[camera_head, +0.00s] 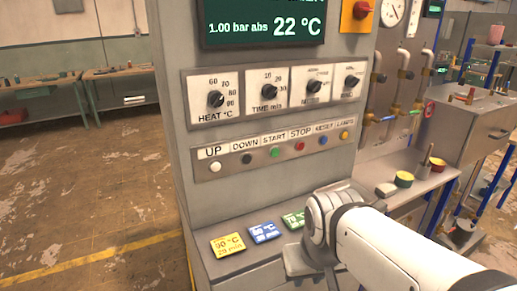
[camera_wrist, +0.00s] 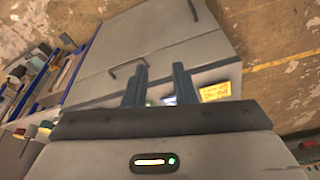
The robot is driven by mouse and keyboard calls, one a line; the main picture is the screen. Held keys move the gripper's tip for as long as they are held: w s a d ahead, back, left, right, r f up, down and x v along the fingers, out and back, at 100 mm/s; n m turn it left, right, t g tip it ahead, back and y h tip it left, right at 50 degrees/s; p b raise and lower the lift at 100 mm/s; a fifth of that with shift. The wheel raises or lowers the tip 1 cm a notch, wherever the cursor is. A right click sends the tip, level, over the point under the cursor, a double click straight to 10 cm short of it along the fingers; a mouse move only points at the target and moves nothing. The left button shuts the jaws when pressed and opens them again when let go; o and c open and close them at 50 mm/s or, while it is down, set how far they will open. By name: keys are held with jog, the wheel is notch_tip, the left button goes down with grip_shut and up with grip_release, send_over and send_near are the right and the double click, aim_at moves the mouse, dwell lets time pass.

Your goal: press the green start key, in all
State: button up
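The green start key (camera_head: 276,152) is a small round button under the START label on the grey panel strip. It sits between a dark DOWN key (camera_head: 248,158) and the red STOP key (camera_head: 300,147). My gripper's two fingers show in the wrist view (camera_wrist: 159,72), apart, with nothing between them. They point over the grey cabinet and its cards, and the green key is not visible in that view. In the head view my arm is low at the right, below the keys and apart from them; its fingertips are hidden.
A white UP key (camera_head: 215,167), a blue RESET key (camera_head: 323,141) and a yellow LAMPS key (camera_head: 345,135) share the strip. Dials sit above, under a display reading 22 °C (camera_head: 262,22). Yellow (camera_head: 228,245), blue (camera_head: 265,232) and green (camera_head: 293,219) cards lie on the ledge below.

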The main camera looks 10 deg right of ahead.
grip_shut()
dwell(1.1)
